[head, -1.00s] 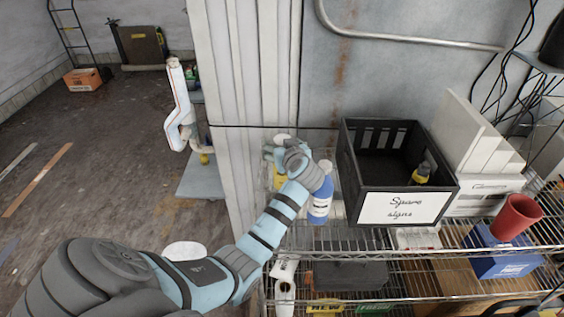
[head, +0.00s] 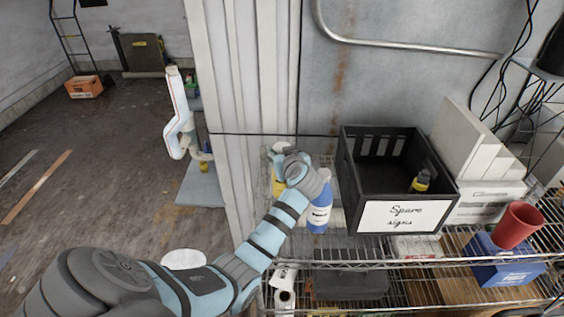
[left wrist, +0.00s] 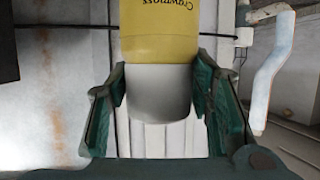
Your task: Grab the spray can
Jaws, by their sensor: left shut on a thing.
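The spray can is yellow with a pale cap and lettering on its body; it fills the upper middle of the left wrist view (left wrist: 160,45). In the head view a strip of its yellow side (head: 278,186) shows behind my arm, on the left end of the wire shelf. My left gripper (head: 277,152) is shut on the can near its cap, with one green finger on each side in the left wrist view (left wrist: 155,85). Much of the can is hidden in the head view. I cannot tell whether its base touches the shelf. My right gripper is not in view.
A blue bottle (head: 318,212) stands just right of my left wrist. A black "Spare signs" bin (head: 350,180) is beside it, with a yellow-and-dark bottle (head: 420,182) inside. A red cup (head: 517,226) sits farther right. A ribbed pale wall panel (head: 240,100) rises behind the can.

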